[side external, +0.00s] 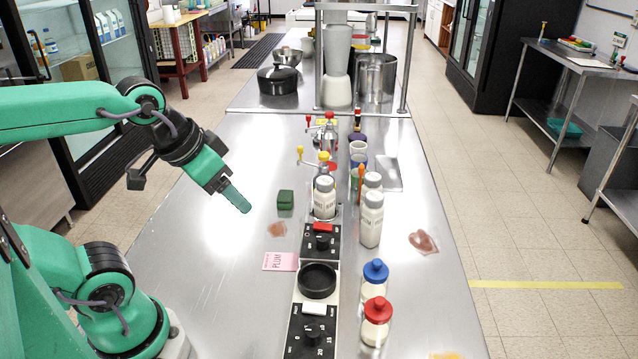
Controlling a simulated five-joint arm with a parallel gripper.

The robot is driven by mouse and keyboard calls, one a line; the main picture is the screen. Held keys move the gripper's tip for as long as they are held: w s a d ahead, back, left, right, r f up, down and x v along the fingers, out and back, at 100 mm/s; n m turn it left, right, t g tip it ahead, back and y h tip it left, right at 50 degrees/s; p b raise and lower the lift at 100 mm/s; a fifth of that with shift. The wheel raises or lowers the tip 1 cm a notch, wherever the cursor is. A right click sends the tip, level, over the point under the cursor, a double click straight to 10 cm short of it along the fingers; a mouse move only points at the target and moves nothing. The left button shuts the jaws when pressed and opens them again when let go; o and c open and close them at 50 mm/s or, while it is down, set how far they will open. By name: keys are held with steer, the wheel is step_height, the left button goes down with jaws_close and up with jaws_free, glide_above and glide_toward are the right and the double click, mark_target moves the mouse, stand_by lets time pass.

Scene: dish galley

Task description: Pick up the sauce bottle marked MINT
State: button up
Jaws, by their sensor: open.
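Three white bottles with pale caps and dark lettering stand upright near the middle of the steel counter (215,290): a left bottle (324,200), a front right bottle (371,222) and a back right bottle (373,180), partly hidden by the front one. Their lettering is too small to read, so I cannot tell which is marked MINT. A pink card (280,262) reading PLUM lies left of the black dial unit. My gripper (240,201) is open and empty, above the counter to the left of the bottles and apart from them.
A green block (285,200) sits between my gripper and the left bottle. Black dial units (321,241) line the middle. A blue-lidded jar (374,278) and a red-lidded jar (376,321) stand front right. Cups and a shelf frame are behind. The counter's left side is clear.

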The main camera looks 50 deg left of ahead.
steer(key=shift+w, duration=0.1)
steer(key=g, duration=0.4)
glide_toward(324, 180)
steer(key=s+d, duration=0.2)
steer(key=s, duration=0.3)
steer(key=shift+n+g, duration=0.3)
steer(key=shift+g, duration=0.5)
steer(key=w+f, duration=0.2)
steer(key=w+a+f, duration=0.1)
steer(key=w+f, duration=0.1)
steer(key=w+a+f, duration=0.1)
steer(key=w+f, duration=0.1)
steer(key=f, duration=0.1)
steer(key=shift+w+a+f, duration=0.1)
steer(key=shift+w+f, duration=0.1)
steer(key=shift+f, duration=0.1)
steer(key=shift+f, duration=1.2)
steer(key=shift+f, duration=0.1)
